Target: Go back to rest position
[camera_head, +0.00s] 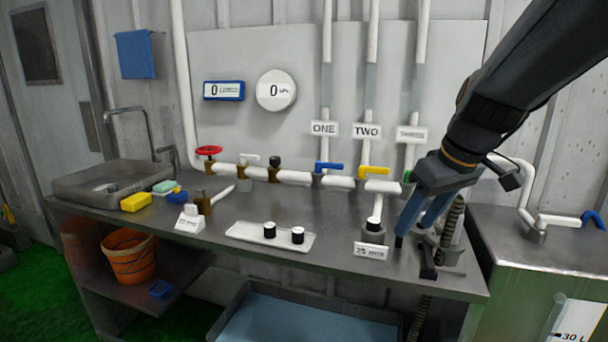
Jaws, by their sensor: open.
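My gripper (412,240) is at the right of the view, at the end of my dark arm that comes in from the upper right. Its blue-grey fingers point down over the right part of the metal bench (330,255). The fingers are apart, and I see nothing held between them. The fingers hide part of the bench top and part of a ribbed hose (449,222) behind them. The green valve handle (407,176) under the sign reading THREE (411,135) is partly hidden by my gripper.
A blue valve handle (329,168) and a yellow one (373,171) sit left of my gripper. A white tray (245,232) holds two black-and-white caps. A sink (105,185) is at left, and a metal tank (535,262) at right.

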